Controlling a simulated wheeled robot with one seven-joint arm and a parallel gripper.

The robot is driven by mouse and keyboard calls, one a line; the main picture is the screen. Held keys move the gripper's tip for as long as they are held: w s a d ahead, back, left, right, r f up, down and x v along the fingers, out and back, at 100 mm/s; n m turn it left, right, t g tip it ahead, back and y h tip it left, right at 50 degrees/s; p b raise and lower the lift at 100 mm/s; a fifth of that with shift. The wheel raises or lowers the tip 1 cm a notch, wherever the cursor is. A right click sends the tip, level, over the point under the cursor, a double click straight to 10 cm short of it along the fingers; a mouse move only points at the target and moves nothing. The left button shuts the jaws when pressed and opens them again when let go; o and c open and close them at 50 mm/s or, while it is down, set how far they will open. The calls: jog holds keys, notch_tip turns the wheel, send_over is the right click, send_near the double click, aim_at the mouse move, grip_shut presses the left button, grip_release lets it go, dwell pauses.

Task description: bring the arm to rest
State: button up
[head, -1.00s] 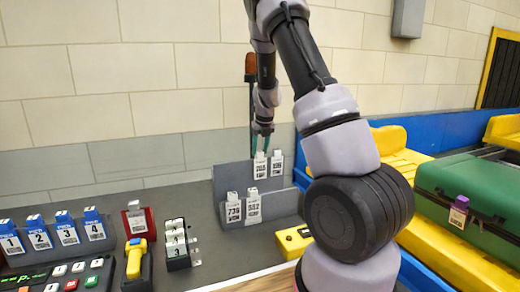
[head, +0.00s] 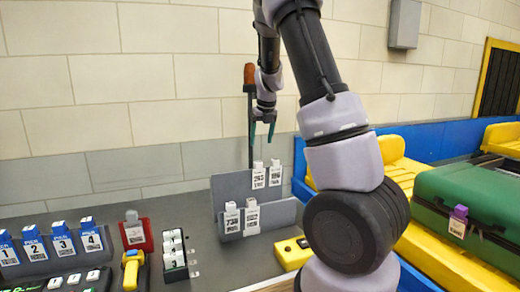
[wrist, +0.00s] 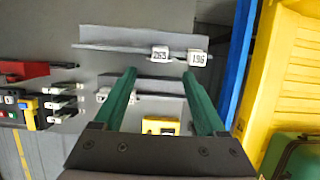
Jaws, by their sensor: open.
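My gripper (head: 262,132) hangs above the grey tag rack (head: 232,190), its two green fingers pointing down. In the wrist view the fingers (wrist: 160,88) are apart with nothing held between them. The rack's back row holds two white tags (head: 267,175), which read about 263 and 196 in the wrist view (wrist: 178,57). The front row holds two more white tags (head: 241,217); in the wrist view a finger partly hides this row. The gripper is clear of the tags.
Blue numbered tags (head: 50,243) stand at the left, near a red block (head: 136,233), a yellow handheld device (head: 132,268) and a black tag holder (head: 174,255). A yellow box (head: 292,253) sits right of these. A green suitcase (head: 475,200) lies on the yellow conveyor (head: 440,258) at right.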

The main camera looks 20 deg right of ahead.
jog(key=s+a+r+n+t+y, duration=0.1)
jog(key=s+a+r+n+y, duration=0.15)
jog(key=s+r+n, duration=0.55)
jog(key=s+a+r+n+t+y, duration=0.1)
jog(key=s+a+r+n, duration=0.35)
jog(key=s+n, duration=0.45)
jog(key=s+a+r+n, duration=0.1)
jog(key=s+a+n, duration=0.1)
jog(key=s+n, duration=0.5)
jog(key=s+a+r+n+t+h, duration=0.1)
jog(key=s+a+n, duration=0.1)
jog(key=s+n, duration=0.6)
jog(key=shift+s+r, duration=0.2)
jog(key=shift+r, duration=0.15)
